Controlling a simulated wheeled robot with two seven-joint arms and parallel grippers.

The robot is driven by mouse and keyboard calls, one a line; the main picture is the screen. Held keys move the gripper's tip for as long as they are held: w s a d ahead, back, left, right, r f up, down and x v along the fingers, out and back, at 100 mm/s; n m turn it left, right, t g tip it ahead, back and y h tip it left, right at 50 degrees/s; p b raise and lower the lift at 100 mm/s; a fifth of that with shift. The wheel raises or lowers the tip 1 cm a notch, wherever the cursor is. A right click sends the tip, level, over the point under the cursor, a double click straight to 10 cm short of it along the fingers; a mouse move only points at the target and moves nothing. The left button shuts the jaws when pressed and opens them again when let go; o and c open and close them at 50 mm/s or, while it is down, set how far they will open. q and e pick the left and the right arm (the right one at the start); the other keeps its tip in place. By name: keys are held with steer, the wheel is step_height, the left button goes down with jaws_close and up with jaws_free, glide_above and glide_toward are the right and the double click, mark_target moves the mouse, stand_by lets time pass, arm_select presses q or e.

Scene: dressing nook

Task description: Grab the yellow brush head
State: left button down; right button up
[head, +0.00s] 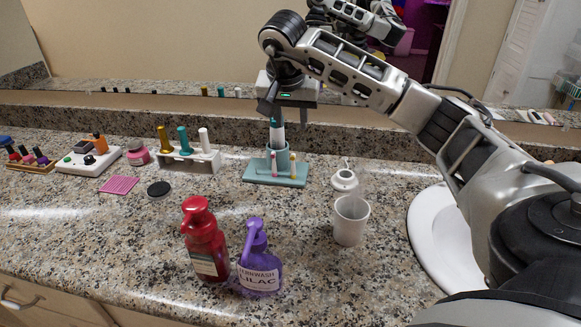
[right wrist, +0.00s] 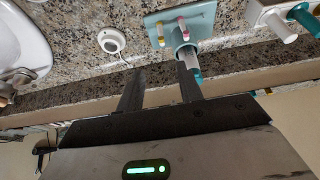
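The yellow brush head (head: 293,158) stands upright on a peg of the teal stand (head: 262,178), to the right of a pink brush head (head: 274,160). In the right wrist view the yellow head (right wrist: 160,33) lies beyond the fingertips. My right gripper (head: 286,108) is open and empty, behind and above the stand, apart from the yellow head. In the right wrist view the fingers (right wrist: 160,75) are spread, with a white and teal toothbrush handle (right wrist: 187,60) near the right fingertip. My left gripper is not in view.
The handle stands in the stand's cup (head: 277,135). A white rack (head: 188,160) is to the left. Red (head: 205,242) and purple (head: 259,265) pump bottles stand in front.

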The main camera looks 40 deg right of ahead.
mark_target(293, 155)
steer(key=x, duration=1.2)
steer(key=shift+w+a+f, duration=0.1)
steer(key=shift+w+f, duration=0.1)
steer(key=shift+f, duration=0.05)
jaws_close()
